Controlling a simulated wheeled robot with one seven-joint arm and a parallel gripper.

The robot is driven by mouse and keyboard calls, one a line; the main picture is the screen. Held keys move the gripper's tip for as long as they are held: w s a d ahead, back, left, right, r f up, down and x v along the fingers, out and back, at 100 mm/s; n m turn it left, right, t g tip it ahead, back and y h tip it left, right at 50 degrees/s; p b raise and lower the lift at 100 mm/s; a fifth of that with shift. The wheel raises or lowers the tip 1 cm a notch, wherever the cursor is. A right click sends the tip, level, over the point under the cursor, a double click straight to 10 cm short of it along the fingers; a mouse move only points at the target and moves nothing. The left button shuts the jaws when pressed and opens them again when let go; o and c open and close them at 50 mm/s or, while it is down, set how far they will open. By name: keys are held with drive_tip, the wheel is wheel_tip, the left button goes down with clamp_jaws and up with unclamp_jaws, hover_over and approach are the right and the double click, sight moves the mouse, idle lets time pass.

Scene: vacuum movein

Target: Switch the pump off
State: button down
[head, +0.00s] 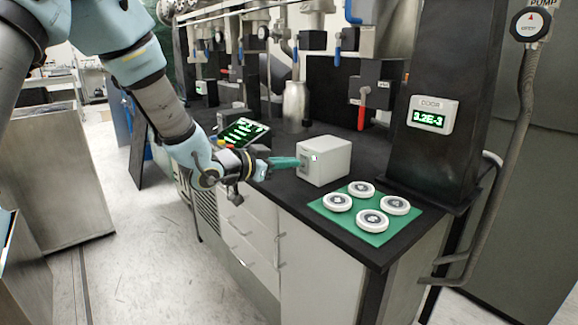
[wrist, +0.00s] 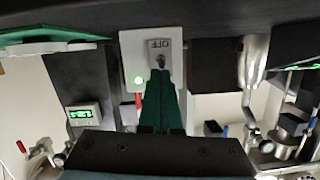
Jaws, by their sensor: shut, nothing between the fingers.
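A pale grey switch box (head: 330,160) stands on the black bench top. In the wrist view the box (wrist: 135,48) shows its face with a small label, a dark toggle switch (wrist: 160,61) below the label and a lit green lamp (wrist: 139,80). My gripper (head: 298,162) has green fingers, shut and empty, pointing at the box face. In the wrist view the fingertips (wrist: 160,72) are at the toggle; I cannot tell whether they touch it. The toggle's exact tilt is unclear.
A green mat (head: 376,237) with several white round discs lies right of the box. A lit tablet-like display (head: 243,131) stands behind my wrist. A door readout (head: 435,115) is on the black column. A round dial marked PUMP (head: 530,25) is at upper right.

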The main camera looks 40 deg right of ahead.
drive_tip(key=shift+a+f+h+b, duration=0.15)
drive_tip(key=shift+f+h+b, duration=0.4)
drive_tip(key=shift+b, duration=1.35)
drive_tip(key=shift+a+r, duration=0.1)
drive_tip(key=shift+r, duration=0.1)
drive_tip(key=a+r, duration=0.1)
drive_tip(key=a, duration=0.9)
drive_tip(key=shift+a+b, duration=0.3)
drive_tip(key=shift+b, duration=0.15)
drive_tip(key=shift+w, duration=0.2)
